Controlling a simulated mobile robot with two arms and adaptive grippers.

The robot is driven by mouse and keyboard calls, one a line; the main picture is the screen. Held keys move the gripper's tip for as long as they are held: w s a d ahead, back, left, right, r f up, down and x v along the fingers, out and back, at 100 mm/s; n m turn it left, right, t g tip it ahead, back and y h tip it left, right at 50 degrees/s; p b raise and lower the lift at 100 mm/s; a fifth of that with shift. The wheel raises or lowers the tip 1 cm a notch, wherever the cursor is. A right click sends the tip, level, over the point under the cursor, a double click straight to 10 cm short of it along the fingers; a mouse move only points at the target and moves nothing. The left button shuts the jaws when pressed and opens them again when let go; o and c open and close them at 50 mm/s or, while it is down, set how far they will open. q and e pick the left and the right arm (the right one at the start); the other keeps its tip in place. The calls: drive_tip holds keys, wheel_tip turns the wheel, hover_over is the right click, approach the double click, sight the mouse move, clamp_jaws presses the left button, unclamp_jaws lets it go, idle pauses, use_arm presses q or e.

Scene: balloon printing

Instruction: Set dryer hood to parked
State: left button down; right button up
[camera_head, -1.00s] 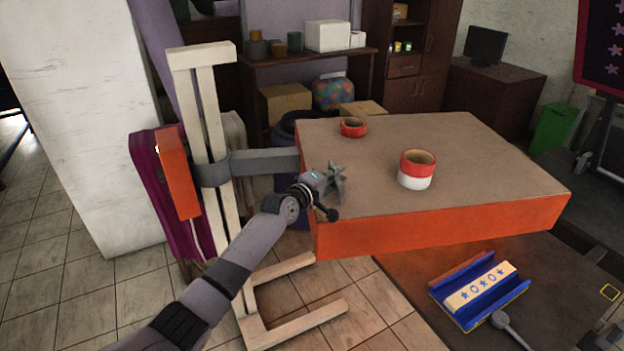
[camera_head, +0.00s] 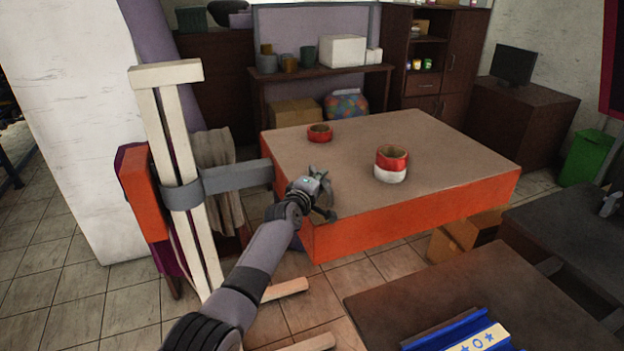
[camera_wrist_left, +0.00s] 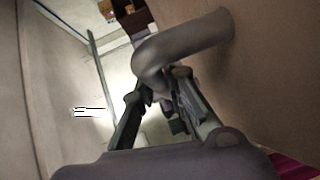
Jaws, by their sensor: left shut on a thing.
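The dryer hood (camera_head: 345,218) is a large box with orange sides and a brown top. A grey bracket arm (camera_head: 235,177) joins it to a pale upright stand (camera_head: 170,150) on the left. My left gripper (camera_head: 318,195) is at the hood's near left corner. In the left wrist view my gripper (camera_wrist_left: 165,98) is shut on a curved grey handle (camera_wrist_left: 185,45) that sticks out from a brown surface. The fingertips are partly hidden behind the handle's bend. My right gripper is not in view.
Two red rings, a small one (camera_head: 319,133) and a red-and-white one (camera_head: 391,164), rest on the hood's top. A dark table (camera_head: 430,300) with a blue tray (camera_head: 450,330) stands in front. A white pillar (camera_head: 80,120) is at left. Cardboard boxes (camera_head: 465,232) lie under the hood's right side.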

use_arm(q)
drive_tip(key=shift+w+r, duration=0.1)
drive_tip(key=shift+r, duration=0.15)
drive_tip(key=shift+r, duration=0.15)
drive_tip(key=c, duration=2)
unclamp_jaws()
drive_tip(key=shift+w, duration=0.1)
drive_tip(key=o, duration=0.4)
drive_tip(key=shift+w+f, duration=0.3)
drive_tip(key=shift+f, duration=0.05)
drive_tip(key=shift+s, duration=0.1)
drive_tip(key=shift+s, duration=0.25)
drive_tip(key=shift+s, duration=0.5)
drive_tip(key=shift+v, duration=3.2)
drive_tip(key=shift+w+a, duration=0.1)
drive_tip(key=shift+a, duration=0.05)
